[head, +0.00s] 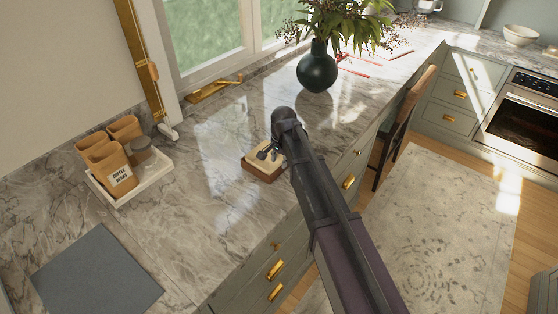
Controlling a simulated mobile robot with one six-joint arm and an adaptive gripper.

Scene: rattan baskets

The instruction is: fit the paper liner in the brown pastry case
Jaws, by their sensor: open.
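A small brown box, apparently the pastry case (258,173), sits on the marble counter near its front edge. Its top shows a flat cream surface (254,160); I cannot tell whether this is the paper liner or part of the case. My gripper (266,155) is right at the case's upper right side, in front of it in this view, and is open. The gripper and arm hide the right part of the case. Whether the fingers touch the case or the cream surface cannot be told. No separate paper liner shows elsewhere.
A grey mat (97,272) lies front left. A dark vase (316,68) with foliage stands behind. The counter between tray and case is clear.

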